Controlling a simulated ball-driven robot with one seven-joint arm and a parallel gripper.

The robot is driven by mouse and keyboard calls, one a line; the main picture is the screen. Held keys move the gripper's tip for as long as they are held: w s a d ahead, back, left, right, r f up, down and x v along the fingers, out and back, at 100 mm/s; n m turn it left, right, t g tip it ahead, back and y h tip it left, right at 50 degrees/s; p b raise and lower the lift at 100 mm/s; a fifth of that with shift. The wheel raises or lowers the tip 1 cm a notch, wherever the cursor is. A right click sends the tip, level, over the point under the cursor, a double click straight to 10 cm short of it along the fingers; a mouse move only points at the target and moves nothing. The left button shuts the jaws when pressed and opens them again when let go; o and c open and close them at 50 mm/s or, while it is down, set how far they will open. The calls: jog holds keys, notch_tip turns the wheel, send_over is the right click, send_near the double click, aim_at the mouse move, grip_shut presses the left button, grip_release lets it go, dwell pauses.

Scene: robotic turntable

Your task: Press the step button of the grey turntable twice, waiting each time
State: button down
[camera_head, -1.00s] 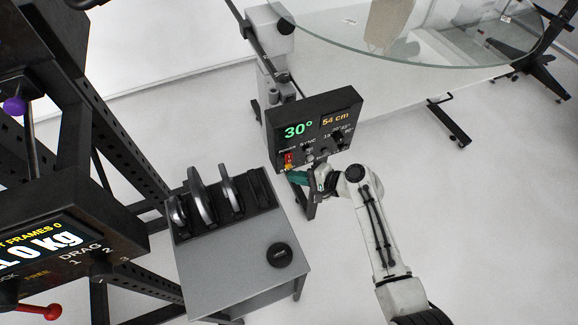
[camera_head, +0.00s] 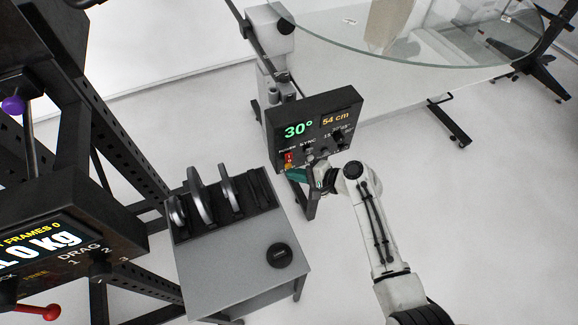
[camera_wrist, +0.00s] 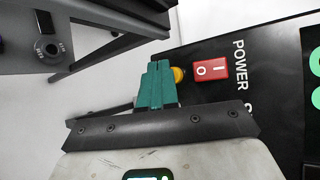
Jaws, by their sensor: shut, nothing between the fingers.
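The black control box (camera_head: 314,129) stands in the middle of the head view, with a green 30° and an orange 54 cm on its face. A red power switch (camera_wrist: 211,69) sits on that face in the wrist view, beside the word POWER. A yellow round button (camera_wrist: 179,75) is next to it, partly hidden by my gripper's fingers. My gripper (camera_wrist: 158,68) has green fingers, shut and empty, with the tips beside the yellow button. It also shows at the box's lower left in the head view (camera_head: 295,175). I cannot tell whether the fingers touch the button.
A glass round top (camera_head: 440,55) reaches over the upper right. A dark frame with a display (camera_head: 45,240) fills the left.

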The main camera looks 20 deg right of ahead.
jog(key=shift+w, duration=0.35)
dwell(0.6)
jog(key=shift+s, duration=0.1)
jog(key=shift+s+p, duration=0.35)
jog(key=shift+s, duration=0.45)
jog(key=shift+s+p, duration=1.2)
jog(key=shift+s, duration=1.2)
